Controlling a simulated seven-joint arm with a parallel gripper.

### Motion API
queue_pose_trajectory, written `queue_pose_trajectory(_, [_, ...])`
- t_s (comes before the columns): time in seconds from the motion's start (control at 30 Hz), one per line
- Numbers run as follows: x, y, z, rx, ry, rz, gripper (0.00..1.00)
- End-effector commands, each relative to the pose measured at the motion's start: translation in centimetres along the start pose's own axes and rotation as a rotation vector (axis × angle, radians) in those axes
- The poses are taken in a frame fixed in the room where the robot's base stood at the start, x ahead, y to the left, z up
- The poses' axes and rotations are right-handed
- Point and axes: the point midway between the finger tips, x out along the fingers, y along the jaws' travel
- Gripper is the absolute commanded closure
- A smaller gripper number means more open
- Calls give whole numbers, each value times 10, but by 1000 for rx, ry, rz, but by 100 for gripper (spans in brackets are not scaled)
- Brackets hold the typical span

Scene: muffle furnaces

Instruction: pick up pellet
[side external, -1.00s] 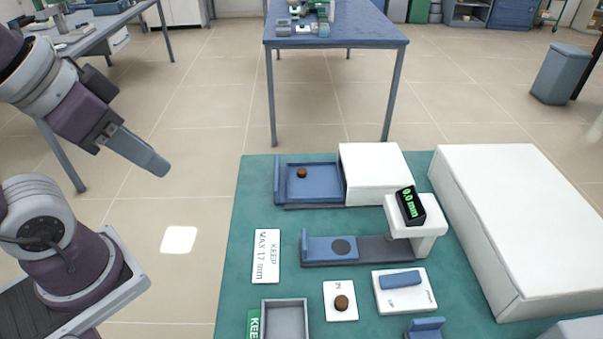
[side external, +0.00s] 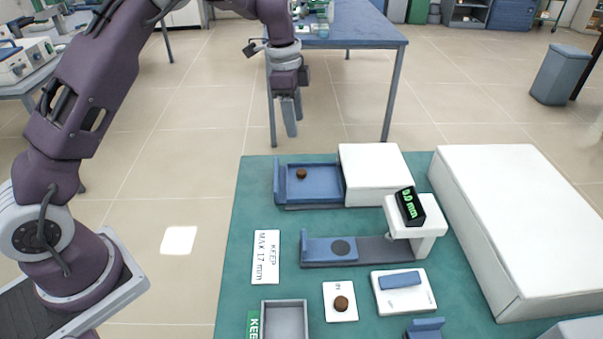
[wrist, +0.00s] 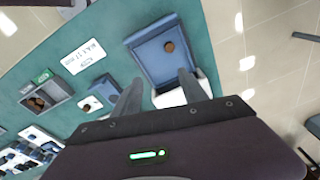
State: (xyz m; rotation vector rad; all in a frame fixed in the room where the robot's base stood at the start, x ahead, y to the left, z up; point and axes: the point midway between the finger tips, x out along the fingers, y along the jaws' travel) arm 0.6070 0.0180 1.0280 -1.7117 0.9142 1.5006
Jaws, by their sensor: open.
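One small brown round pellet (side external: 301,174) lies in the blue tray (side external: 322,194) of the white-housed device at the back of the green mat. It also shows in the wrist view (wrist: 169,47), beyond my fingertips. Another brown pellet (side external: 341,303) lies on a small white card nearer the front, also in the wrist view (wrist: 87,107). My gripper (side external: 290,118) hangs high, fingers pointing down, apart from both pellets. In the wrist view its two fingers (wrist: 160,86) are spread, with nothing between them.
A gauge with a black display (side external: 410,206) reading 0.0 mm stands in front of the tray device. A grey box (side external: 285,302) is at the front; a large white block (side external: 510,215) is at right.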

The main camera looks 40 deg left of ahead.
Motion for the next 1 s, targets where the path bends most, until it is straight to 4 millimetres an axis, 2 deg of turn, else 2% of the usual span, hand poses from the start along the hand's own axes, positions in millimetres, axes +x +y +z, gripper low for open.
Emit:
queue_pose_trajectory(0.03, [34,-12,1,87,-36,17,50])
queue_pose_trajectory(0.1, [69,-24,2,206,-68,34,50])
queue_pose_trajectory(0.2, [100,-31,3,315,-94,52,50])
queue_pose_trajectory(0.67, [174,-32,11,356,-103,61,50])
queue_pose_trajectory(0.93, [180,-32,11,355,-101,58,50])
queue_pose_trajectory(1.0, [180,-32,11,355,-101,58,63])
